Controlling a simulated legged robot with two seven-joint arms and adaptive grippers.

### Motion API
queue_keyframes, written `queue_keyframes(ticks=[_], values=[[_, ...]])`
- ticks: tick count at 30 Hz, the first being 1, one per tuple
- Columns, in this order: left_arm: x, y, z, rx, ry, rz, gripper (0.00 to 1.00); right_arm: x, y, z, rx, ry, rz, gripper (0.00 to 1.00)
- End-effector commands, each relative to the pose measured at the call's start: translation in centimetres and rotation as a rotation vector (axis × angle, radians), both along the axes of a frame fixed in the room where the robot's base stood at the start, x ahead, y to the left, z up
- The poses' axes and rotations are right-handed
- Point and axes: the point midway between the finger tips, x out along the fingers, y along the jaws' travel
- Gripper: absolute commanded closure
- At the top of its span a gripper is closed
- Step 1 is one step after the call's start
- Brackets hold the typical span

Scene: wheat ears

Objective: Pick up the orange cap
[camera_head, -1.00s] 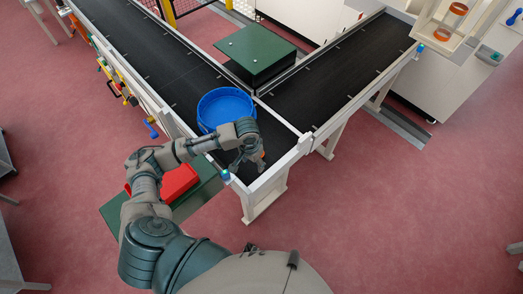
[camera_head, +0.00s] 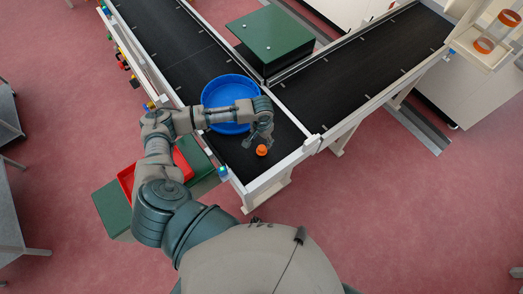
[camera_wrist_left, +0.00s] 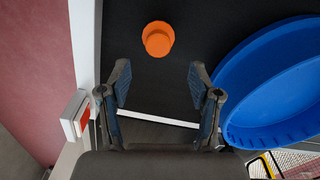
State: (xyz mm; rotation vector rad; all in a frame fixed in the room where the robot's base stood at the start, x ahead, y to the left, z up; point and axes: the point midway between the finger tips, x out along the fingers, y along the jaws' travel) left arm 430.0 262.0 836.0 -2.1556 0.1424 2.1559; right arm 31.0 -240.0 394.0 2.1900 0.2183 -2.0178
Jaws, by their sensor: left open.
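The orange cap (camera_head: 262,150) sits on the black conveyor belt near its front end. In the left wrist view the cap (camera_wrist_left: 158,39) lies beyond the fingertips, roughly in line with the gap between them. My left gripper (camera_head: 259,138) is open and empty, close to the cap in the head view. In the left wrist view its two fingers (camera_wrist_left: 160,85) are spread apart and do not touch the cap. My right gripper is not in view.
A blue round tub (camera_head: 229,84) stands on the belt beside the gripper; it fills the right of the wrist view. A white rail (camera_head: 284,166) edges the belt's end. A green box (camera_head: 270,38) stands farther back. A red bin (camera_head: 126,178) is at lower left.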

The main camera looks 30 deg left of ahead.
Motion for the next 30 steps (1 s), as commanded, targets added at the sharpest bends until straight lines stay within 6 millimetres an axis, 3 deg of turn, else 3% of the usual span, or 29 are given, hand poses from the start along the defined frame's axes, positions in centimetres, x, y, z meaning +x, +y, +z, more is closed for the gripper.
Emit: queue_keyframes(ticks=[3,10,18,26,27,30], values=[[0.0,-0.1,-2.0,0.000,0.001,0.000,0.37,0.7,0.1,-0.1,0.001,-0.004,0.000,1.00],[-0.2,-0.3,-3.7,0.004,-0.001,-0.001,0.37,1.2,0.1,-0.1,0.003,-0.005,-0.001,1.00],[-0.4,0.1,-7.7,0.000,0.001,-0.002,0.37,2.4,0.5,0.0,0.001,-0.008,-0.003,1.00],[-0.4,0.1,-8.1,0.001,-0.001,-0.002,0.37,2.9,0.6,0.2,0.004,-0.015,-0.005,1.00],[-0.4,0.1,-8.1,0.001,-0.001,-0.002,0.39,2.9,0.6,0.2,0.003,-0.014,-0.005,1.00],[-0.4,0.1,-8.1,0.001,-0.001,-0.002,0.64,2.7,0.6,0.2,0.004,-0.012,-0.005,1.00]])
